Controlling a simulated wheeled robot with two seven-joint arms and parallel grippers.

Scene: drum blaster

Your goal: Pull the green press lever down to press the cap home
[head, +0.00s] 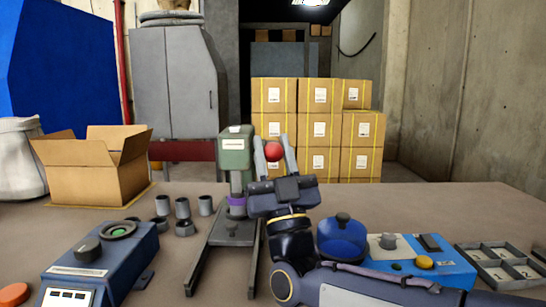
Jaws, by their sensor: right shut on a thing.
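The green press (236,155) stands on the table at the middle, on a dark base with two long feet (205,262). My right gripper (274,148) is to the right of the press head. Its two fingers stand on either side of a red ball knob (274,152) and are shut on it. The lever arm behind the knob is hidden by my gripper. A purple band (236,203) shows under the press column; I cannot tell whether it belongs to the cap. My left gripper is not in view.
An open cardboard box (95,180) and several grey cylinders (182,208) are on the left. A blue control box (100,262) is front left. A blue lidded pot (342,236), a blue panel (440,265) and a grey divided tray (505,265) are on the right.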

